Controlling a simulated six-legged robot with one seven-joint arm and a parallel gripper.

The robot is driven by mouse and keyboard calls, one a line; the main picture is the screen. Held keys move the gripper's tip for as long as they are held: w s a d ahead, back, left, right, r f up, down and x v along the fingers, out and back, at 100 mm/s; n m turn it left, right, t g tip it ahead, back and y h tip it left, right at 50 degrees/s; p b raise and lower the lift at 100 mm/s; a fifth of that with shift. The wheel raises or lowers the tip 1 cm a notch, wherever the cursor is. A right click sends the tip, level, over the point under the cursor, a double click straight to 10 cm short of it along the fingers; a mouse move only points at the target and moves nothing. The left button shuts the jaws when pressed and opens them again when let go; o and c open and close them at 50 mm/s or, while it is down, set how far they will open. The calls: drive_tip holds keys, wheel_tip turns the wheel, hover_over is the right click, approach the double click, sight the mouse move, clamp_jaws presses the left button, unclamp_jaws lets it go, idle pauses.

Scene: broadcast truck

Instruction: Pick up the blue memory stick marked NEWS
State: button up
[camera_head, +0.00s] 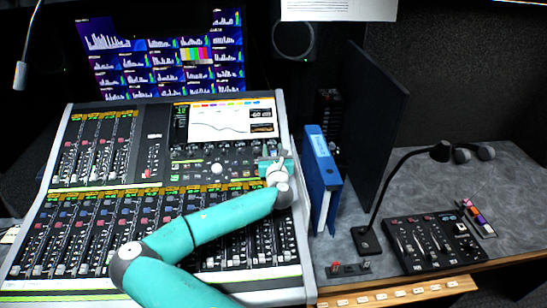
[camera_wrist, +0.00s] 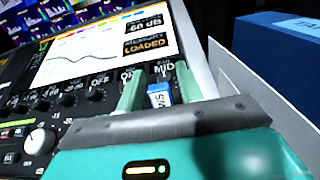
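My gripper (camera_head: 272,163) is over the upper right part of the mixing desk, beside its screen. In the wrist view, the two pale green fingers of my gripper (camera_wrist: 158,86) stand on either side of a small blue and white stick (camera_wrist: 159,97). A narrow gap seems to show on each side of the stick, so the fingers look open around it. Its label is turned sideways and only partly visible, so I cannot read the full marking. Its lower end is hidden behind my gripper's body. I cannot make out the stick in the head view.
A blue binder (camera_head: 322,172) stands close to the right of my gripper. Beyond it are a dark upright panel (camera_head: 372,125), a desk lamp (camera_head: 400,165), a small control panel (camera_head: 430,243) and a holder with several coloured pieces (camera_head: 478,217). The mixing desk's screen (camera_wrist: 105,48) is close at left.

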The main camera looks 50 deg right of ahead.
clamp_jaws()
